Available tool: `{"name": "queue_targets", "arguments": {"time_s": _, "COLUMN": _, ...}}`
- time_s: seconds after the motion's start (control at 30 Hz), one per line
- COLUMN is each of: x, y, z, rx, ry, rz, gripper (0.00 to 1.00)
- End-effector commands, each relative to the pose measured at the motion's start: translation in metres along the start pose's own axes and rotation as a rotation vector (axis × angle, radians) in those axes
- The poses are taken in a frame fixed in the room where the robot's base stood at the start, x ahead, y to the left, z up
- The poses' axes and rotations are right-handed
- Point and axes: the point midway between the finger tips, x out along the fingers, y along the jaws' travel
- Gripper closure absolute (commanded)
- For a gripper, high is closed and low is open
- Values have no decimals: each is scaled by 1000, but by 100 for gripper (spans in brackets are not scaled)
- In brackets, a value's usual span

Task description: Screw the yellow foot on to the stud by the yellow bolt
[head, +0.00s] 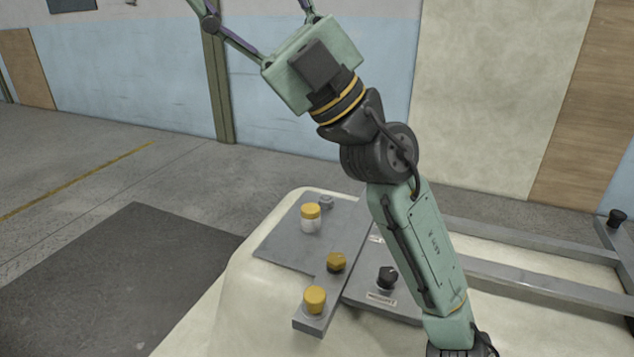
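My gripper (258,15) is at the top of the head view, high above the work and away from it. Its fingers are spread apart; the tips are cut off by the picture edge, and nothing shows between the visible parts. A yellow-topped piece with a pale lower part (310,217) stands upright on a grey plate. A yellow bolt with a faceted head (336,262) sits on a grey bar (312,322). Another yellow round-topped piece (315,299) is at the bar's near end. I cannot tell which piece is the foot. No bare stud is clear.
The grey plate (275,245) and bar lie on a cream tub shell (240,325). A small grey piece (326,201) stands behind the pale one. A black knob-like piece (387,277) is near a label. Grey rails (540,285) extend right, with a black piece (617,218).

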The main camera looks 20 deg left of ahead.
Motion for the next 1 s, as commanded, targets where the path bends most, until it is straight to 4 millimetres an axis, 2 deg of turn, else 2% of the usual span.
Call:
{"name": "queue_targets", "arguments": {"time_s": 0.03, "x": 12, "y": -38, "z": -4, "rx": 21, "ry": 13, "rz": -168, "gripper": 47}}
{"name": "queue_targets", "arguments": {"time_s": 0.07, "x": 14, "y": -60, "z": -4, "rx": 43, "ry": 13, "rz": -268, "gripper": 47}}
{"name": "queue_targets", "arguments": {"time_s": 0.1, "x": 13, "y": -92, "z": -3, "rx": 74, "ry": 2, "rz": -405, "gripper": 47}}
{"name": "queue_targets", "arguments": {"time_s": 0.17, "x": 2, "y": -136, "z": 3, "rx": 122, "ry": -41, "rz": -610, "gripper": 47}}
{"name": "queue_targets", "arguments": {"time_s": 0.2, "x": -11, "y": -164, "z": 9, "rx": 156, "ry": -86, "rz": -748, "gripper": 47}}
{"name": "queue_targets", "arguments": {"time_s": 0.27, "x": -38, "y": -199, "z": 22, "rx": 208, "ry": -180, "rz": -950, "gripper": 47}}
{"name": "queue_targets", "arguments": {"time_s": 0.3, "x": -61, "y": -218, "z": 31, "rx": 243, "ry": -260, "rz": -1078, "gripper": 47}}
{"name": "queue_targets", "arguments": {"time_s": 0.37, "x": -101, "y": -238, "z": 46, "rx": 291, "ry": -405, "rz": -1262, "gripper": 47}}
{"name": "queue_targets", "arguments": {"time_s": 0.4, "x": -130, "y": -244, "z": 55, "rx": 322, "ry": -515, "rz": -1373, "gripper": 47}}
{"name": "queue_targets", "arguments": {"time_s": 0.47, "x": -174, "y": -246, "z": 66, "rx": 362, "ry": -698, "rz": -1524, "gripper": 47}}
{"name": "queue_targets", "arguments": {"time_s": 0.5, "x": -203, "y": -242, "z": 73, "rx": 384, "ry": -828, "rz": -1610, "gripper": 47}}
{"name": "queue_targets", "arguments": {"time_s": 0.6, "x": -264, "y": -220, "z": 80, "rx": 422, "ry": -1142, "rz": -1768, "gripper": 47}}
{"name": "queue_targets", "arguments": {"time_s": 0.7, "x": -304, "y": -192, "z": 78, "rx": 438, "ry": -1404, "rz": -1853, "gripper": 47}}
{"name": "queue_targets", "arguments": {"time_s": 0.83, "x": -331, "y": -168, "z": 74, "rx": 441, "ry": -1608, "rz": -1896, "gripper": 47}}
{"name": "queue_targets", "arguments": {"time_s": 1.0, "x": -341, "y": -163, "z": 72, "rx": 443, "ry": -1669, "rz": -1906, "gripper": 47}}
